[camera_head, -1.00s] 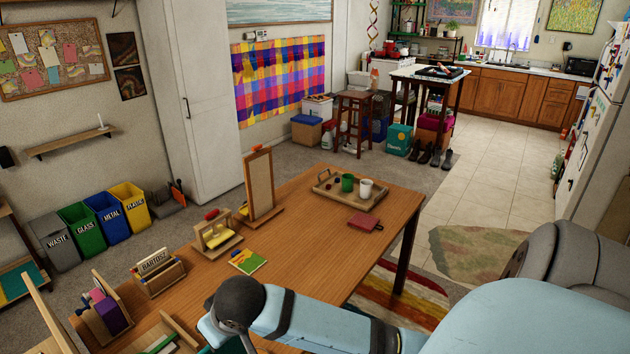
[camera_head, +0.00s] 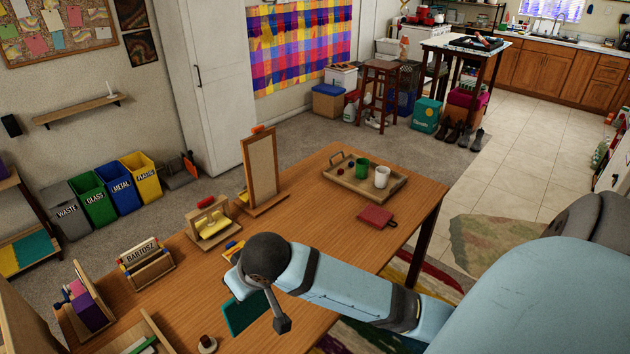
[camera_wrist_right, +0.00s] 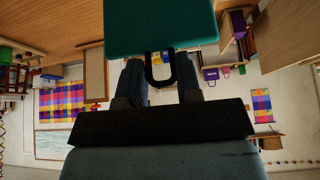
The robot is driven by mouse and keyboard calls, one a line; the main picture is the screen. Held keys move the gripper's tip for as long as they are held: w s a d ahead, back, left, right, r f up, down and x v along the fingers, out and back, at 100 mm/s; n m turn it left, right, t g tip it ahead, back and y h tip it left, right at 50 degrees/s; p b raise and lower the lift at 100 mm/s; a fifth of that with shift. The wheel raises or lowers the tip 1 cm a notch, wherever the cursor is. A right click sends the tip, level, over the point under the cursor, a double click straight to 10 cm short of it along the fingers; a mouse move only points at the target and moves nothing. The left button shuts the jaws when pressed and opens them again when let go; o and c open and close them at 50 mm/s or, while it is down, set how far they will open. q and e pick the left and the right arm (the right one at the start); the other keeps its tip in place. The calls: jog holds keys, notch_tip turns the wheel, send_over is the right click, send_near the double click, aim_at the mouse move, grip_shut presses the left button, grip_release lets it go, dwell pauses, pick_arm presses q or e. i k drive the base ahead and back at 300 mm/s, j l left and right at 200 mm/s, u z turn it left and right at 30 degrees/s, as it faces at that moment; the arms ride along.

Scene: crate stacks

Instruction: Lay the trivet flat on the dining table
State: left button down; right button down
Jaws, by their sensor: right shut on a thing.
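A flat teal board with a dark loop handle, which looks to be the trivet (camera_head: 246,313), is at the end of my right arm over the near part of the dining table (camera_head: 300,215). My right gripper (camera_head: 262,300) is shut on it. In the right wrist view the teal trivet (camera_wrist_right: 160,27) fills the top middle, and its loop sits between the fingers of my right gripper (camera_wrist_right: 161,82). The board looks tilted, and I cannot tell whether it touches the table. My left gripper is not in view.
A wooden tray (camera_head: 345,187) with a green mug (camera_head: 362,169) and a white mug (camera_head: 382,177) stands at the far end. A red pad (camera_head: 376,216), a framed board (camera_head: 261,170) and a letter holder (camera_head: 146,263) are on the table. Bare tabletop lies right of centre.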

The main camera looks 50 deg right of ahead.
aim_at(285, 301)
jog(key=i+l, duration=0.1)
jog(key=l, duration=0.35)
jog(key=i+l, duration=0.1)
jog(key=l, duration=0.8)
jog(key=i, duration=0.05)
